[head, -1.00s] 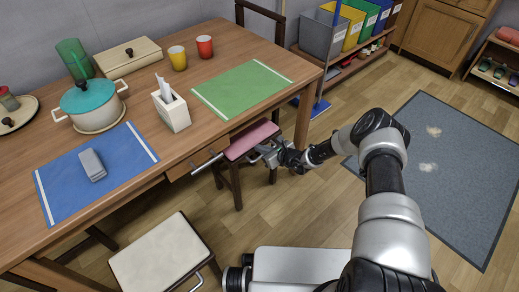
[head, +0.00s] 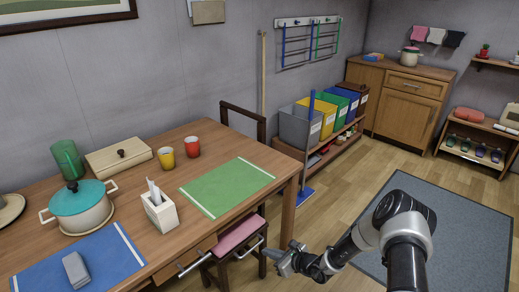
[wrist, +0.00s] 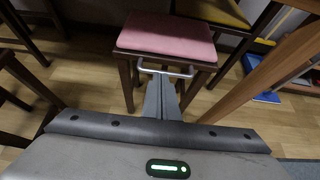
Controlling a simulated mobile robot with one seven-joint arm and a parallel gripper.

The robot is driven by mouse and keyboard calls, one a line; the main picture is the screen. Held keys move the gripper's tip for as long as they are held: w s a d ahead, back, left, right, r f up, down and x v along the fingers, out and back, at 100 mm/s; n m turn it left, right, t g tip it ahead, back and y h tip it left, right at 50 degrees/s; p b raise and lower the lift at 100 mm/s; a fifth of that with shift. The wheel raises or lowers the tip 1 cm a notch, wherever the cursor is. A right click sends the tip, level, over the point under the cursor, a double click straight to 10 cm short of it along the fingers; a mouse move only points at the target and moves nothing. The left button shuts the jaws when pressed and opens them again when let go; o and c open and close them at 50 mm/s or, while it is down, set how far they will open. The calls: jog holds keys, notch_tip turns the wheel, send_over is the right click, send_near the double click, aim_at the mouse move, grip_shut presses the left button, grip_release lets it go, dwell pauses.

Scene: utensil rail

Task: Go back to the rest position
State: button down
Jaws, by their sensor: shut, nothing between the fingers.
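My gripper (head: 284,258) is at the lower middle of the head view, in front of the table's right end and low beside the pink-seated stool. It is shut and empty. In the wrist view its fingers (wrist: 161,97) are together, pointing toward the stool with the pink cushion (wrist: 168,36). The stool's metal bar handle (wrist: 166,70) appears just beyond the fingertips; I cannot tell whether they touch. The pink cushion also shows in the head view (head: 240,233), partly under the table edge.
The table (head: 215,207) holds a teal-lidded pot (head: 80,208), a tissue box (head: 160,212), cups and mats. A shelf with coloured bins (head: 300,127) and a blue broom (head: 305,195) stand behind. Floor and a grey mat (head: 462,230) lie to the right.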

jog(key=s+a+r+n+g, duration=0.25)
jog(key=r+n, duration=0.45)
jog(key=r, duration=0.8)
jog(key=s+a+r+n+g, duration=0.1)
jog(key=s+r+n+g, duration=0.15)
jog(key=r+n, duration=0.9)
jog(key=s+d+r+n+h, duration=0.3)
jog(key=s+r+n, duration=0.1)
jog(key=s+r, duration=1.05)
jog(key=s+d+r+n+t+h, duration=0.1)
jog(key=s+d+r+n+h, duration=0.15)
jog(key=s+d+r, duration=0.35)
jog(key=s+d+r+n+t+h, duration=0.1)
jog(key=s+d+r+n+h, duration=0.2)
jog(key=s, duration=0.5)
notch_tip(320, 180, up, 22)
jog(key=d+m+p, duration=0.1)
jog(key=p, duration=2.1)
jog(key=shift+r, duration=0.2)
jog(key=shift+d, duration=0.1)
